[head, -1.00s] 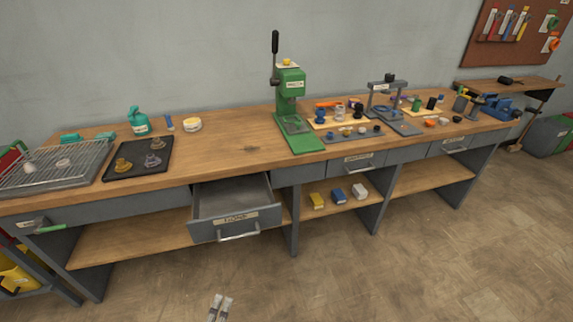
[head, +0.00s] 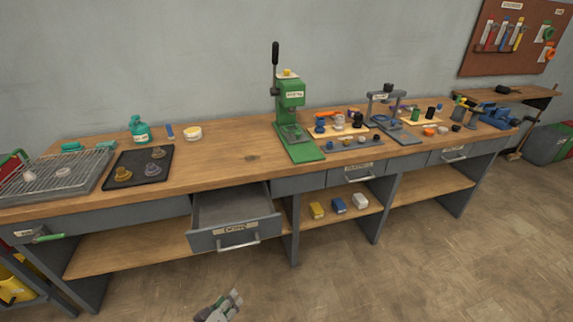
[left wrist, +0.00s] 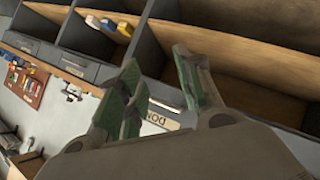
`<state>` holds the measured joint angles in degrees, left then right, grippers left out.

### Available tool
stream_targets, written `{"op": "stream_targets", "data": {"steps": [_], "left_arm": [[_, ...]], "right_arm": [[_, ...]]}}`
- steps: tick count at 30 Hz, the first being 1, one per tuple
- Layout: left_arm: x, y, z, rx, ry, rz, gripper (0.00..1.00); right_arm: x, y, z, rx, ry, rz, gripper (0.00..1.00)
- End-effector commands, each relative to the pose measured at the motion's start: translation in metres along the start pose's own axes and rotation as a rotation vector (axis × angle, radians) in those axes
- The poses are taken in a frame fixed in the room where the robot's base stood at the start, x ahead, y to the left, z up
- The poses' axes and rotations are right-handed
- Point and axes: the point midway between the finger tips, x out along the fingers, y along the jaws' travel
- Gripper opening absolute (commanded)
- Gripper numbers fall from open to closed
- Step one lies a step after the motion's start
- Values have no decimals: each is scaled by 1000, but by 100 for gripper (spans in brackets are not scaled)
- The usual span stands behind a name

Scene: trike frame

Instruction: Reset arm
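My left gripper (head: 232,296) shows at the bottom edge of the head view, low over the floor in front of the bench, tilted up to the right. In the left wrist view its two green-padded fingers (left wrist: 158,62) stand apart with nothing between them. It is open and empty, clear of the bench and the open drawer. My right gripper shows in neither view.
A grey drawer (head: 236,227) stands pulled out from the wooden bench (head: 225,164), above my left gripper. The bench top holds a green press (head: 291,108), a black tray (head: 138,176) and a wire rack (head: 40,186). The floor (head: 370,285) at right is clear.

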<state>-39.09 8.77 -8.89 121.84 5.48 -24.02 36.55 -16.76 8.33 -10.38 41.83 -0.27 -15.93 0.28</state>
Motion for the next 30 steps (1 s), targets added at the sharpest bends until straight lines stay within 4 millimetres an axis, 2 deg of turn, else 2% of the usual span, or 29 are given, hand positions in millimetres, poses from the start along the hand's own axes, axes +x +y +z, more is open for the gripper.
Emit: {"op": "stream_targets", "data": {"steps": [14,30], "left_arm": [[-23,-2,-10,272,-216,-157,35],[-78,-8,-20,537,-490,-287,35]], "right_arm": [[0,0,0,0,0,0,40],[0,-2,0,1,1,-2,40]]}}
